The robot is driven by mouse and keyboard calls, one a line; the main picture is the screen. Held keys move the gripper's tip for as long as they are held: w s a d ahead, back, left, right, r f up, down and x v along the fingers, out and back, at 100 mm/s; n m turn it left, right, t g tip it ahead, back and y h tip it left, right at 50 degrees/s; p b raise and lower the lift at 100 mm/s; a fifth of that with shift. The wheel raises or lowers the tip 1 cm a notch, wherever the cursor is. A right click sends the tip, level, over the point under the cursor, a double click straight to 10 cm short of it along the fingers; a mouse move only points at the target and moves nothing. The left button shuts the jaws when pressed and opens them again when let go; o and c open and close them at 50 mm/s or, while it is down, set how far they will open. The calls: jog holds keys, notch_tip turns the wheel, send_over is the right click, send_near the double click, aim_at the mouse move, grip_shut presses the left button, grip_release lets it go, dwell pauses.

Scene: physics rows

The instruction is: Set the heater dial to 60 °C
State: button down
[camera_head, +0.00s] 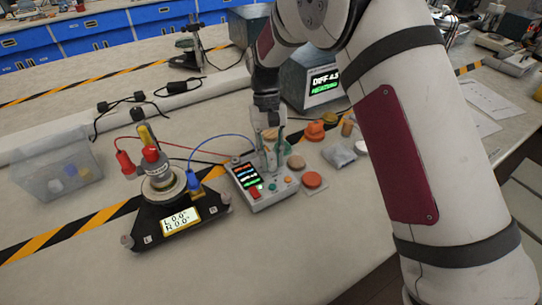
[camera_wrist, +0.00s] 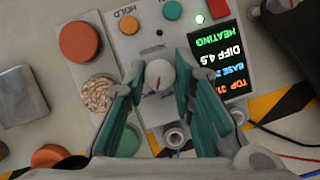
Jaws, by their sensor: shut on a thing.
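The box's display (camera_wrist: 222,55) reads HEATING and DIFF 4.5, with BASE and TOP lines partly cut off. The dial's scale marks are too small to read.
A black stand (camera_head: 175,222) with a weighted stack and red and blue leads stands left of the box. Orange and tan discs (camera_head: 312,180) lie to its right. A monitor (camera_head: 318,80) stands behind. A clear bin (camera_head: 58,170) is at the far left.

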jog(key=shift+m+y, duration=0.5)
jog(key=shift+m, duration=0.8)
jog(key=c, duration=1.3)
grip_release()
jog(key=shift+d, duration=0.1)
jog(key=shift+c, duration=0.2)
jog(key=v, duration=1.2)
jog(key=shift+d+r, duration=0.1)
jog(key=shift+d, duration=0.05)
